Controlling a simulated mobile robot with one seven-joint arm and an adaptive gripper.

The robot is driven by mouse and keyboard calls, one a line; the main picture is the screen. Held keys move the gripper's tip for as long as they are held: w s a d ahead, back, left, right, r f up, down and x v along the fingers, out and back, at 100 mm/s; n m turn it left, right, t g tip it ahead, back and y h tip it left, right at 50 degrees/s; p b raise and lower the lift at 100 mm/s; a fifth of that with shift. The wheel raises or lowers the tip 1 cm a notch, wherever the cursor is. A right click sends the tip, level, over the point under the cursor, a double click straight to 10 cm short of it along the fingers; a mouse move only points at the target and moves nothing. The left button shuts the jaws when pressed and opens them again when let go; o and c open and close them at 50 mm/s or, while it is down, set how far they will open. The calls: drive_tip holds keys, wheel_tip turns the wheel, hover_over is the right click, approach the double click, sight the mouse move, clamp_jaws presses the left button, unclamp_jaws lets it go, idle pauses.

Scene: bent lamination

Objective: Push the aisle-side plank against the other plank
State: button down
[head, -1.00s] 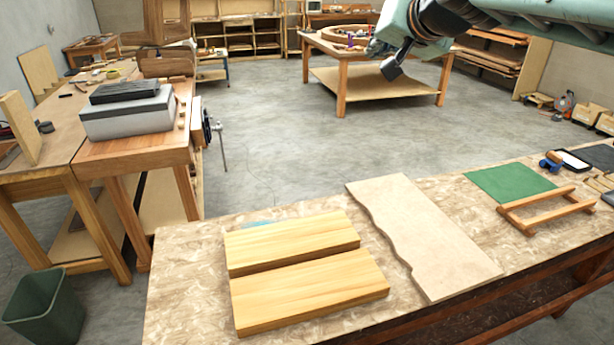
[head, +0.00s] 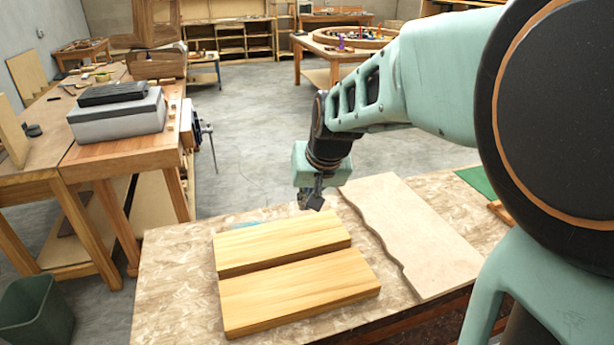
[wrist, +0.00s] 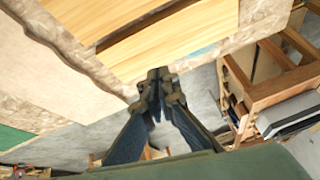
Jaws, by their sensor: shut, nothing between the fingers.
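Two pale yellow planks lie side by side on the chipboard bench top (head: 165,300). The far plank (head: 282,240), by the open floor, also shows in the wrist view (wrist: 180,38). The near plank (head: 300,290) shows in the wrist view (wrist: 120,12) beyond it. A narrow dark gap runs between the planks. My gripper (head: 311,203) is shut and empty. In the head view it appears just beyond the far plank's right end, apart from it. The wrist view shows its fingertips (wrist: 155,76) pointing toward the far plank's outer side, near the bench edge.
A wavy-edged pale board (head: 412,235) lies right of the planks. A blue patch (head: 248,222) shows at the far plank's outer edge. My arm hides much of the bench's right end, where part of a green mat (head: 478,180) shows. Bare bench top lies left of the planks.

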sight(307, 298)
drive_tip(key=s+d+f+n+g+h, duration=0.2)
drive_tip(key=s+f+g, duration=0.3)
drive_tip(key=s+f, duration=1)
drive_tip(key=f, duration=0.2)
drive_tip(key=s+f, duration=0.1)
drive_tip(key=f, duration=0.3)
drive_tip(key=shift+s+f+b, duration=0.3)
drive_tip(key=shift+b, duration=0.05)
drive_tip(key=w, duration=0.3)
drive_tip(key=shift+a+f, duration=0.25)
drive_tip(key=shift+a, duration=0.15)
drive_tip(key=shift+w+a+p, duration=0.2)
drive_tip(key=shift+w+p, duration=0.1)
drive_tip(key=shift+w, duration=0.25)
drive_tip(key=shift+w+a, duration=0.25)
drive_tip(key=shift+w, duration=0.75)
drive_tip(key=shift+w+a, duration=0.25)
drive_tip(key=shift+w, duration=0.7)
